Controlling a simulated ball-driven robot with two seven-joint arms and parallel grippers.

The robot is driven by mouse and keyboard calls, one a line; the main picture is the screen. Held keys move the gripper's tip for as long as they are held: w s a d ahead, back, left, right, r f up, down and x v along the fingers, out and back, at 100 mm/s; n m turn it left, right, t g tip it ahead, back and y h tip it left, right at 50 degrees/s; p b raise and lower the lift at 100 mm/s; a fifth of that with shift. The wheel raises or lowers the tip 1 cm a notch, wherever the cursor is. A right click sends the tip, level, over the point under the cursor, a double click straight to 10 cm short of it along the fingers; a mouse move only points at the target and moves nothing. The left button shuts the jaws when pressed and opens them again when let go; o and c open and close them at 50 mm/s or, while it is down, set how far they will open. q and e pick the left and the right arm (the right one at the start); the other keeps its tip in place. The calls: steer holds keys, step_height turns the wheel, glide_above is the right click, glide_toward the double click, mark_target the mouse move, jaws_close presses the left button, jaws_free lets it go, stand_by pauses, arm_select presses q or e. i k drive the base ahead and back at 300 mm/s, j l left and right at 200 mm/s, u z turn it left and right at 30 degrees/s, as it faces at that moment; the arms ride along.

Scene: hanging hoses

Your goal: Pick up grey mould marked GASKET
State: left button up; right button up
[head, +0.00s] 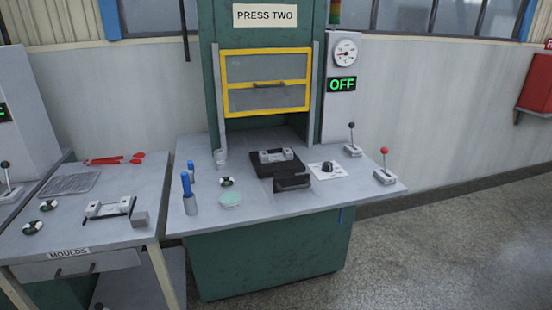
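A grey mould-like block with a raised handle (107,209) lies on the left table, near its front right. A second grey piece with a handle (277,155) sits on a black block (287,167) on the press table, below the press opening. I cannot read the word GASKET on either one. Neither of my grippers is in view.
The press, labelled PRESS TWO (265,15), has a yellow-framed guard (266,82) above an opening. The left table (75,237) carries red-handled tools (113,159), a grey mesh tray (69,183) and a small grey block (140,219). Blue-handled items (188,195) stand on the press table.

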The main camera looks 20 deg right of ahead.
mark_target(288, 154)
steer(key=i+l, duration=0.2)
steer(key=l, duration=0.2)
steer(key=i+l, duration=0.2)
steer(key=l, duration=0.2)
steer(key=i+l, duration=0.15)
steer(key=l, duration=0.25)
